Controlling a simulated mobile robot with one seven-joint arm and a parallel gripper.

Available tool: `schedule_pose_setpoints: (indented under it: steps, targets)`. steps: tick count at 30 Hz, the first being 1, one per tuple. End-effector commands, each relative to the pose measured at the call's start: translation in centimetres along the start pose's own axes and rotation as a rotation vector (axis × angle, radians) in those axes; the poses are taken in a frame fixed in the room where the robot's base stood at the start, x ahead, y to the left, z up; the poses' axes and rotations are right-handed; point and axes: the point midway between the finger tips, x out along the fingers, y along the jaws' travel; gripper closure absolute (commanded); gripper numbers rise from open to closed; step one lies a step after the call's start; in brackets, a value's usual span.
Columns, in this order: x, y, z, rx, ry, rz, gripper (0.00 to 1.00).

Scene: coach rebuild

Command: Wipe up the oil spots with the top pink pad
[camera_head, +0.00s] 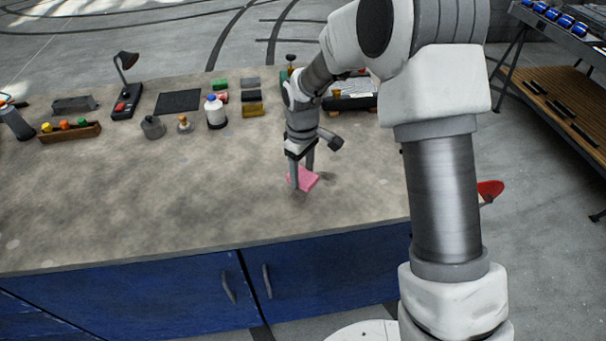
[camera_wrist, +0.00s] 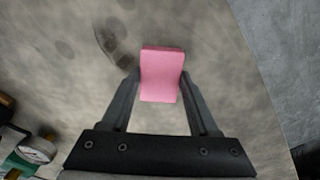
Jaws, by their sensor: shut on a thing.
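The pink pad (camera_head: 306,180) is between the fingers of my gripper (camera_head: 301,176), low over the worktop or touching it; I cannot tell which. In the wrist view the pink pad (camera_wrist: 162,75) sits between the two fingertips of my gripper (camera_wrist: 161,88), which are shut on it. In the head view a dark patch shows right of the pad, but I cannot tell spot from shadow.
The grey worktop (camera_head: 130,205) is clear at the front and left. Along its back stand a white bottle (camera_head: 215,112), a grey jar (camera_head: 152,127), a wooden tray (camera_head: 70,132), a dark mat (camera_head: 178,101) and several coloured blocks. A gauge (camera_wrist: 37,150) shows at lower left in the wrist view.

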Motion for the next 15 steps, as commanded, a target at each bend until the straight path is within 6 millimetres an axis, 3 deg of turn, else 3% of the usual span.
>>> schedule_pose_setpoints:
  steps: [9, 15]
  targets:
    - [-3.2, -0.2, -0.1, 0.004, 0.0, 0.001, 0.84]
    - [-4.1, -0.3, -0.2, 0.005, 0.0, 0.001, 0.84]
